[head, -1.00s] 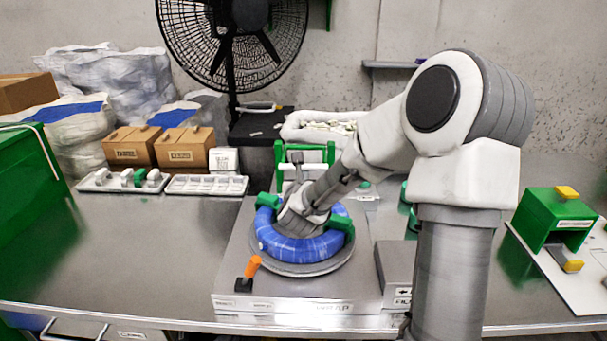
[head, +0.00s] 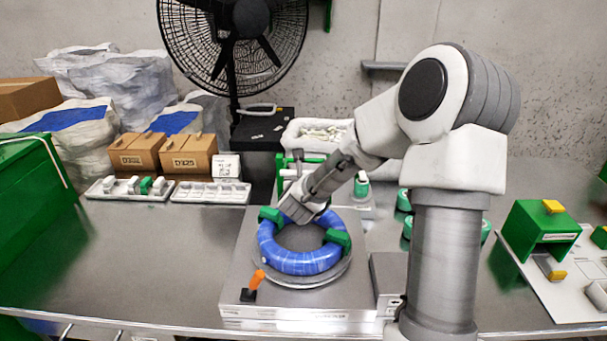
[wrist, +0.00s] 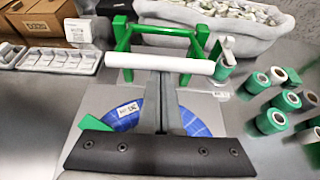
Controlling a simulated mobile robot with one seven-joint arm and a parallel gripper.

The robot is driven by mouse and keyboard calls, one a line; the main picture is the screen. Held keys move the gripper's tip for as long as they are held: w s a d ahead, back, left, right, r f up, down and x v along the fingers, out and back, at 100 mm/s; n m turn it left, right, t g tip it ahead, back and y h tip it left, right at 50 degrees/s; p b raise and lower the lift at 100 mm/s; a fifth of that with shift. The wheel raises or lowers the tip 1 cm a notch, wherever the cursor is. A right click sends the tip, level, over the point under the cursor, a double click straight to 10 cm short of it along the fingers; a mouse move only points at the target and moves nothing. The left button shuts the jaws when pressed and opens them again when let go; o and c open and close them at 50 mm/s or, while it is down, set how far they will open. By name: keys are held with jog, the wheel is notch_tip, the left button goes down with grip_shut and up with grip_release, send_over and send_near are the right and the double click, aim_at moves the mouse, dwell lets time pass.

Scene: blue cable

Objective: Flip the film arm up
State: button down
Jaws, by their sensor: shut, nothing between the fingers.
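The film stand is a green frame (head: 285,162) behind the blue cable coil, with a white roller across it. In the wrist view the green frame (wrist: 122,45) and white roller (wrist: 160,64) lie straight ahead of my fingers. A short grey upright (head: 297,160) shows at the roller in the head view. My gripper (head: 297,210) is shut and empty, low over the coil's far edge. Its fingers (wrist: 164,112) point toward the roller in the wrist view; whether they touch anything there I cannot tell. The blue coil (head: 295,264) lies on the round turntable with green clamps on it.
An orange-tipped lever (head: 257,279) stands at the front left of the wrap base (head: 350,296). Green spools (wrist: 272,120) stand right of the film stand. A white bin (head: 310,132) is behind it. White trays (head: 210,192) lie left.

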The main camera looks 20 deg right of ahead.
jog(key=r+g+p, duration=0.1)
jog(key=r+p, duration=0.1)
jog(key=p, duration=0.2)
jog(key=w+r+g+y+p, duration=0.1)
jog(key=r+p, duration=0.1)
jog(key=p, duration=0.2)
jog(key=r+g+p, duration=0.2)
jog(key=p, duration=0.2)
jog(key=shift+w+d+y+p, duration=0.3)
jog(key=shift+w+y+p, duration=0.1)
jog(key=w+d+r+p, duration=0.5)
jog(key=w+r+p, duration=0.2)
jog(key=w+p, duration=0.4)
jog(key=p, duration=0.4)
jog(key=shift+d+f, duration=0.1)
jog(key=b+v, duration=0.1)
jog(key=v, duration=1.6)
jog(key=shift+s+a, duration=0.15)
jog(key=shift+a, duration=0.15)
